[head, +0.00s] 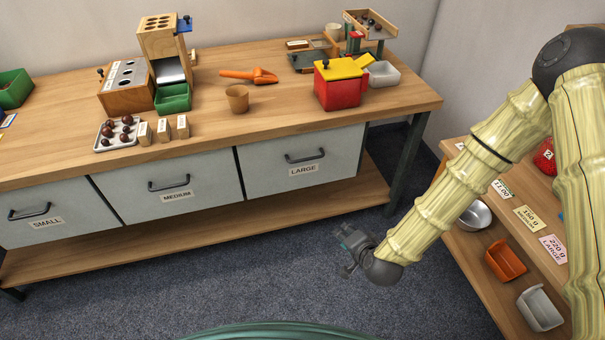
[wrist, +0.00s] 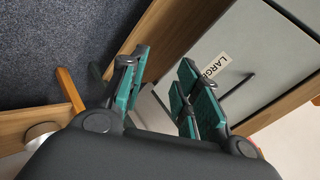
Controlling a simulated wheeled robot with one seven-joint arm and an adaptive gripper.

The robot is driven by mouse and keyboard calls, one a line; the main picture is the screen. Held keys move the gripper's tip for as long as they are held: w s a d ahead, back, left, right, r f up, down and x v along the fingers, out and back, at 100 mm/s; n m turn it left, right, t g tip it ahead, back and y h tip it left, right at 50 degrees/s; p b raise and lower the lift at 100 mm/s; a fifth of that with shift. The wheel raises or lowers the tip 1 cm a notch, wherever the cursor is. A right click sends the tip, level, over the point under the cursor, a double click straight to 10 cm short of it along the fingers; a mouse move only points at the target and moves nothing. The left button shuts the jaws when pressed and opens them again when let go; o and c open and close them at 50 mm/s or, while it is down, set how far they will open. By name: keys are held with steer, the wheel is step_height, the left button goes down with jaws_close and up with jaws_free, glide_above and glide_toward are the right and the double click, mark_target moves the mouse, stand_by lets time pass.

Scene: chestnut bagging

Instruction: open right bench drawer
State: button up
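The right bench drawer (head: 301,165) is grey with a LARGE label and a dark bar handle (head: 305,156). It looks shut, flush with the drawers beside it. My gripper (head: 352,246) is in front of and below this drawer, apart from it, over the floor. In the wrist view my gripper (wrist: 160,95) has its two teal finger pads spread apart with nothing between them. The LARGE drawer front (wrist: 255,55) lies beyond the fingers in that view, with its label and part of its dark handle (wrist: 237,86) showing past the right finger.
The MEDIUM drawer (head: 165,190) and SMALL drawer (head: 50,215) sit to the left, both shut. A lower shelf (head: 200,238) runs under the drawers. A side table (head: 470,250) with bowls and labels stands at right. Floor (head: 300,270) before the bench is clear.

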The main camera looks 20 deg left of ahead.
steer(key=w+a+r+m+t+y+b, duration=0.25)
steer(key=w+a+b, duration=0.25)
steer(key=w+a, duration=0.3)
steer(key=m+t+b, duration=0.2)
steer(key=t+b, duration=0.1)
steer(key=b, duration=0.1)
glide_toward(303, 160)
steer(key=shift+g+y, duration=0.25)
steer(key=shift+y, duration=0.1)
steer(key=x, duration=0.3)
steer(key=b+x, duration=0.1)
steer(key=x, duration=0.6)
steer(key=shift+w+d+f, duration=0.1)
steer(key=shift+w+f, duration=0.1)
steer(key=shift+w, duration=0.15)
jaws_close()
